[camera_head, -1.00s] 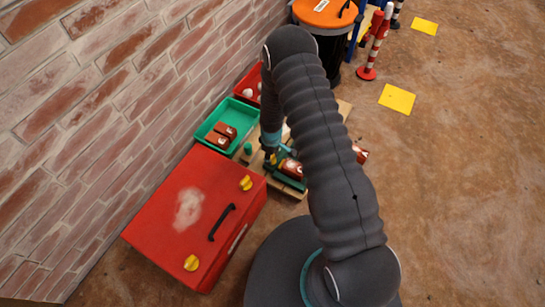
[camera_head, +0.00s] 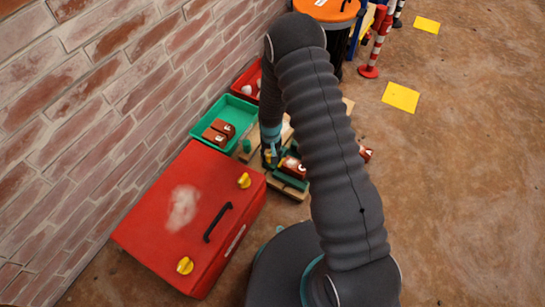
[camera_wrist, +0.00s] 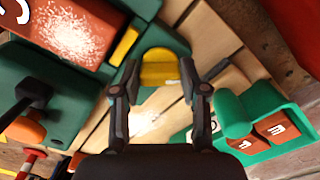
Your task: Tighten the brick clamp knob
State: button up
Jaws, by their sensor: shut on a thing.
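In the wrist view a rounded yellow knob (camera_wrist: 160,68) sits between the two fingertips of my gripper (camera_wrist: 159,76), which is shut on it. Green clamp parts show behind the knob and along the left (camera_wrist: 65,105). A red-brown brick (camera_wrist: 72,32) with a speckled white patch lies at upper left, beside the clamp. In the head view my gripper (camera_head: 270,157) is low over the pallet, just left of the clamped brick (camera_head: 292,167). My arm hides part of the brick's right side there, and the knob cannot be made out.
The wooden pallet (camera_head: 297,192) lies under the clamp. A green tray (camera_head: 240,112) with bricks and a red toolbox (camera_head: 190,225) stand along the brick wall at left. A black bin with an orange lid (camera_head: 326,10) is behind. The floor at right is mostly clear.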

jog(key=m+b, duration=0.2)
jog(key=m, duration=0.3)
jog(key=shift+a+f, duration=0.1)
jog(key=shift+a, duration=0.05)
jog(key=shift+m+b, duration=0.4)
jog(key=shift+m, duration=0.9)
jog(key=o, duration=1.1)
jog(key=shift+d, duration=0.2)
jog(key=shift+o, duration=0.2)
jog(key=shift+a+r, duration=0.1)
jog(key=shift+r, duration=0.5)
notch_tip(320, 180, up, 11)
